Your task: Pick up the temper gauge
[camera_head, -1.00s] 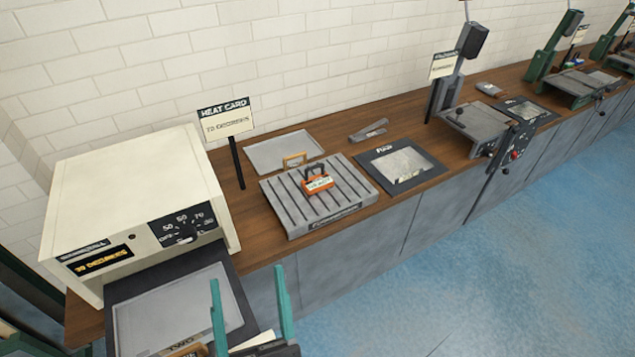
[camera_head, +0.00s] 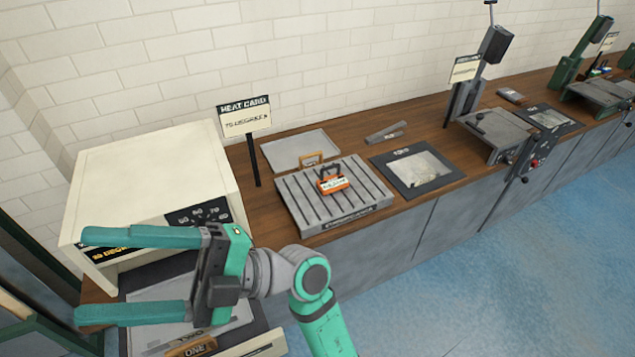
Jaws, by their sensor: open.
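No label in view reads temper gauge. A small orange block with a dark handle and a white label (camera_head: 333,185) sits on the slotted grey plate (camera_head: 290,205); its lettering is too small to read, and I cannot tell whether it is the gauge. My gripper (camera_head: 82,276) is open and empty, its two teal fingers pointing left in front of the cream heating box (camera_head: 150,175). It is well to the left of the orange block and apart from it. My gripper hides part of the box's front and the tray below it.
A tan handle (camera_head: 311,159) stands behind the orange block, by a flat grey tray (camera_head: 295,145). A heat card sign (camera_head: 245,116) stands beside the box. A dark-framed pad (camera_head: 418,170) lies right of the plate. A tray marked ONE and TWO (camera_head: 240,312) extends below my gripper.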

